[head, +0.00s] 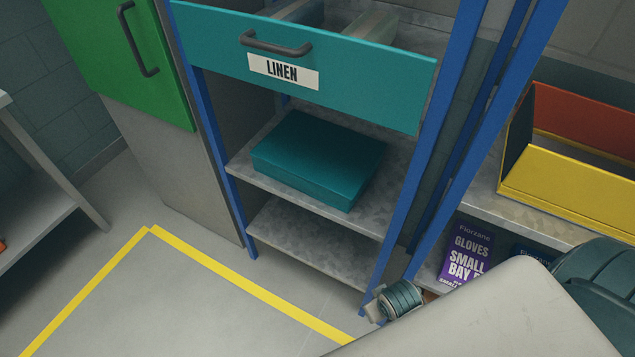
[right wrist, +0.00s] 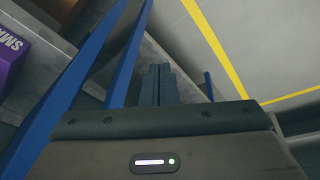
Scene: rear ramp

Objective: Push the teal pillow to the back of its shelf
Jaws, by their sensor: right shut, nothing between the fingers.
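The teal pillow (head: 318,150) is a flat, block-like teal cushion lying on the grey shelf (head: 240,165) below the LINEN drawer. Its near edge lies close to the shelf's front edge, with bare shelf to its right. My right gripper (right wrist: 160,75) is shut and empty, with its fingers together in the right wrist view. My right arm comes in at the lower right of the head view, and its wrist is low by the right front blue post, below and right of the pillow. The pillow does not show in the right wrist view. My left gripper is not in view.
The teal LINEN drawer (head: 300,65) hangs pulled out above the pillow. Blue posts (head: 425,165) flank the shelf. A lower shelf (head: 310,240) is empty. A yellow bin (head: 565,180) and a purple gloves box (head: 468,250) are right. Yellow tape (head: 245,285) marks clear floor.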

